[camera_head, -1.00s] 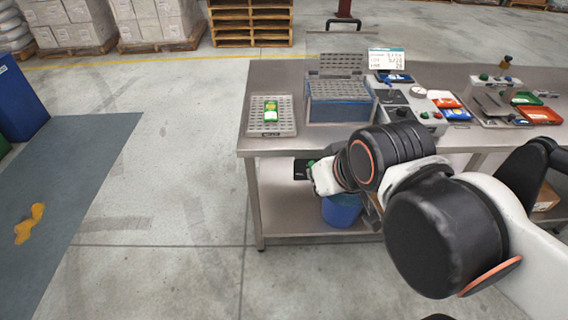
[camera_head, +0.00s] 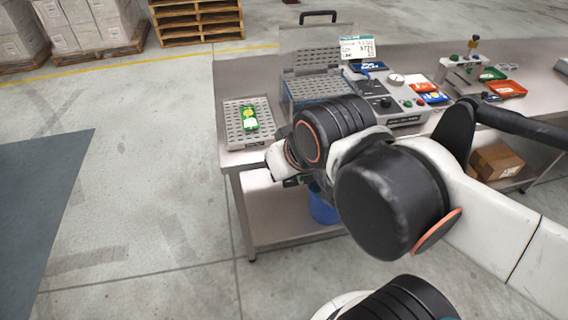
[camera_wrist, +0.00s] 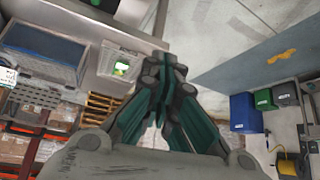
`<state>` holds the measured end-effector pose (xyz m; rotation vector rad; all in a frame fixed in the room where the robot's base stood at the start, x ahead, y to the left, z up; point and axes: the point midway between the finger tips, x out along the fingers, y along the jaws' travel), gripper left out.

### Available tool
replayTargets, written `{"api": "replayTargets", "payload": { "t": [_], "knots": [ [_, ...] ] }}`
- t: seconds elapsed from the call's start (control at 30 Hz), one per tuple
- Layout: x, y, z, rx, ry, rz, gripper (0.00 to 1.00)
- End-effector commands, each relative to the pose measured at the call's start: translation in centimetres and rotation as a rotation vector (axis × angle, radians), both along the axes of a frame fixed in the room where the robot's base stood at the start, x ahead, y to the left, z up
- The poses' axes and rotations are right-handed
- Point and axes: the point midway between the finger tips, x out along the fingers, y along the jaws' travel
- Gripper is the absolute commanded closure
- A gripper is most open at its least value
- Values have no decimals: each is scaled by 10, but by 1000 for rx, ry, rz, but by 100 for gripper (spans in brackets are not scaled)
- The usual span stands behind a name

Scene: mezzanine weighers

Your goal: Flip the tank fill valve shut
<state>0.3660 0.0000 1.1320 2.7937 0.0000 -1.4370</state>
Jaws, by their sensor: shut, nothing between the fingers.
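A water-bath-like tank (camera_head: 298,92) with blue walls, a perforated grey rack and a raised clear lid stands on the steel bench. It also shows at upper left in the wrist view (camera_wrist: 83,72). To its right is a grey control unit (camera_head: 408,112) with a black knob, a round gauge and coloured buttons. A small blue part (camera_head: 372,67) stands behind the knob; I cannot tell whether it is the fill valve's handle. My gripper (camera_wrist: 167,62) is shut and empty in the wrist view, apart from the tank. In the head view my arm hides most of it.
A perforated tray (camera_head: 236,133) with a green packet (camera_head: 249,118) lies left of the tank. A label sign (camera_head: 357,47) stands behind. Red and green trays (camera_head: 506,88) lie at right. The steel bench (camera_head: 229,80) has its front edge near my arm.

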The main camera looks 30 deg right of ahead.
Motion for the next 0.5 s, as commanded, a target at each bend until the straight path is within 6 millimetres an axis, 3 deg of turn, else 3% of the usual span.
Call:
{"api": "replayTargets", "payload": {
  "t": [0.27, 0.5],
  "knots": [
    [5, -2, 1, -18, 12, 22, 100],
    [41, -14, 0, -142, 99, 195, 100]
  ]
}}
